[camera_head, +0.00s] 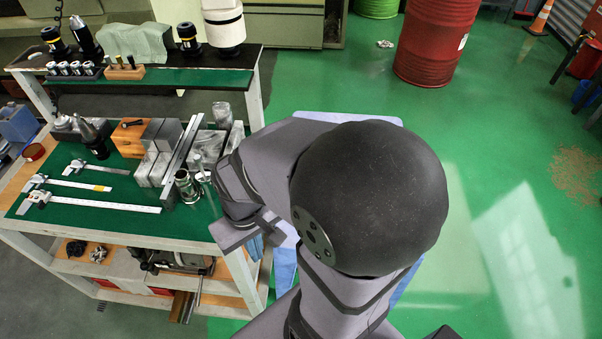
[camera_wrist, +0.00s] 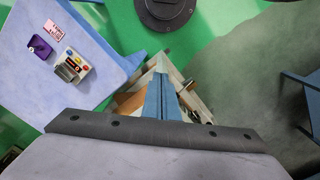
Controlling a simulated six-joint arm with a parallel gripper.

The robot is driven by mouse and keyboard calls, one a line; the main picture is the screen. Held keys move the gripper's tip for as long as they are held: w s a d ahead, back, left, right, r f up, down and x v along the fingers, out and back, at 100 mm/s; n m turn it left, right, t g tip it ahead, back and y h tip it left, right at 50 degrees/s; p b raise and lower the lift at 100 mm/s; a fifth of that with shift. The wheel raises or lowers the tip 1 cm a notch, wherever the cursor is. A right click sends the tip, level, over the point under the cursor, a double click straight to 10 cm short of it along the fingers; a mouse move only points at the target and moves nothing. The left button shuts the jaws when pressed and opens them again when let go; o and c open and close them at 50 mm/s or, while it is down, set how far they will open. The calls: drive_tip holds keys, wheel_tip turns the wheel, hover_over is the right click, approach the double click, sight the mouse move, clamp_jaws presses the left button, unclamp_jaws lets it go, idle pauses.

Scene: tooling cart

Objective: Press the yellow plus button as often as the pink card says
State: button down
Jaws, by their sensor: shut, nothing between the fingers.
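In the wrist view a small button box (camera_wrist: 72,66) lies on a pale blue table top (camera_wrist: 110,85) at the upper left. It has several coloured buttons, red and yellow among them; their marks are too small to read. A pink card (camera_wrist: 54,30) with dark print lies just above it; I cannot read its text. My gripper (camera_wrist: 161,85) has its blue fingers together and empty, to the right of the box and clear of the table top. In the head view my arm hides the box and the card.
A purple object (camera_wrist: 40,47) lies beside the button box. In the head view, a tooling cart (camera_head: 110,219) with calipers and metal blocks stands left of my arm. A red drum (camera_head: 437,40) stands on the green floor behind. The floor to the right is mostly clear.

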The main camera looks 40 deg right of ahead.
drive_tip(key=s+d+f+m+y+b, duration=0.35)
drive_tip(key=d+f+m+b, duration=0.4)
drive_tip(key=f, duration=0.45)
drive_tip(key=s+d+f+m+y+b, duration=0.2)
drive_tip(key=s+d+f+m+b, duration=0.45)
drive_tip(key=f, duration=0.55)
drive_tip(key=w+d+f+m+t+h, duration=0.25)
drive_tip(key=w+d+m+t, duration=0.25)
drive_tip(key=w+d+m, duration=0.35)
drive_tip(key=w+d+r+m+t+h, duration=0.1)
drive_tip(key=w+d+r+m+t, duration=0.1)
drive_tip(key=w+d, duration=0.2)
drive_tip(key=w+d+r+m+t+h, duration=0.2)
drive_tip(key=w+d, duration=0.2)
drive_tip(key=d, duration=0.4)
drive_tip(key=shift+w+d+r+m+h, duration=0.15)
drive_tip(key=shift+d+r+m+h, duration=0.05)
drive_tip(key=shift+d+m+h, duration=0.15)
drive_tip(key=shift+f, duration=0.1)
